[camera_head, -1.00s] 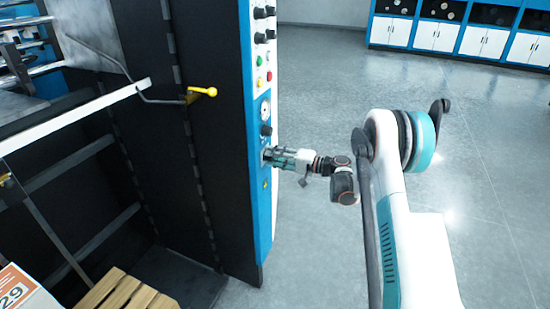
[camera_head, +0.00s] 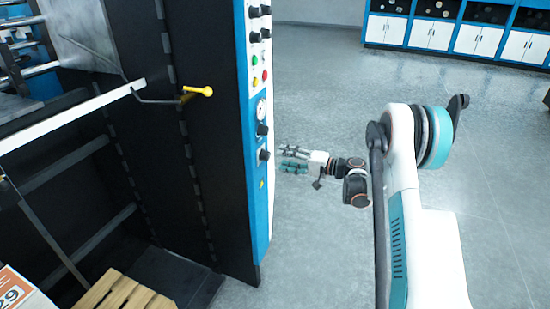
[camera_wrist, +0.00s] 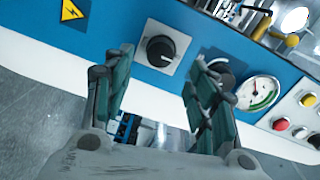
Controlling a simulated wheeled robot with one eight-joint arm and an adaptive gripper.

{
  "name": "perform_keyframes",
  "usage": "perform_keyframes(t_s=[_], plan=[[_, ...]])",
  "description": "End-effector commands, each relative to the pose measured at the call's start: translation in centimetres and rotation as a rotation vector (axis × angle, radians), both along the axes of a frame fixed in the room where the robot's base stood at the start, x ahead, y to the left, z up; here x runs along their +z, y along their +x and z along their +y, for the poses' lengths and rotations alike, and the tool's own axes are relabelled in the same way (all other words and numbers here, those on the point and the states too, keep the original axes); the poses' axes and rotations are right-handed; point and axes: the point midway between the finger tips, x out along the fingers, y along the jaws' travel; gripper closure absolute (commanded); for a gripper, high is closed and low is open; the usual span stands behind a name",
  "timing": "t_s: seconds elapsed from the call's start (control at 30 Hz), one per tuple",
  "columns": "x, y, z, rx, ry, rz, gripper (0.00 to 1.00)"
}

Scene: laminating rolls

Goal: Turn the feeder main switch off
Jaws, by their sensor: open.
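The feeder main switch appears to be the lowest black rotary knob (camera_head: 264,155) on the blue strip of the machine panel, near a yellow warning sign. In the wrist view the black knob (camera_wrist: 160,50) sits on a light square plate, with a white mark on its face. I cannot read whether its position means on or off. My gripper (camera_head: 284,159) is open and empty, just right of the panel and apart from the knob. In the wrist view the knob shows beyond and between the two open fingers (camera_wrist: 160,62).
A second knob (camera_wrist: 222,72), partly behind the right finger, and a round gauge (camera_wrist: 258,92) are close by. Coloured buttons (camera_head: 265,76) and more knobs sit higher on the panel. A yellow-ended handle (camera_head: 206,91) sticks out on the left. The floor (camera_head: 325,90) to the right is clear.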

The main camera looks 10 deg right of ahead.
Motion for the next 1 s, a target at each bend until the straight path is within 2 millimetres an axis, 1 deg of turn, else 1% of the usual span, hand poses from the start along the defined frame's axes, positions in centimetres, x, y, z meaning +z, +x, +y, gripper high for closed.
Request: perform_keyframes(t_s=[0.03, 0.1, 0.2, 0.33, 0.5, 0.9, 1.0], plan=[[0.1, -0.6, -1.0, -0.004, 0.0, 0.0, 0.47], [0.2, -1.4, -2.1, -0.002, 0.0, 0.0, 0.47], [0.2, -2.3, -3.3, -0.002, 0.0, 0.0, 0.47], [0.3, -3.1, -4.4, -0.001, 0.0, 0.0, 0.47], [0.4, -3.5, -4.8, 0.001, 0.0, 0.0, 0.47], [0.4, -3.5, -4.8, 0.001, -0.001, 0.001, 0.47], [0.9, -3.6, -4.4, 0.002, -0.008, 0.006, 0.47]])
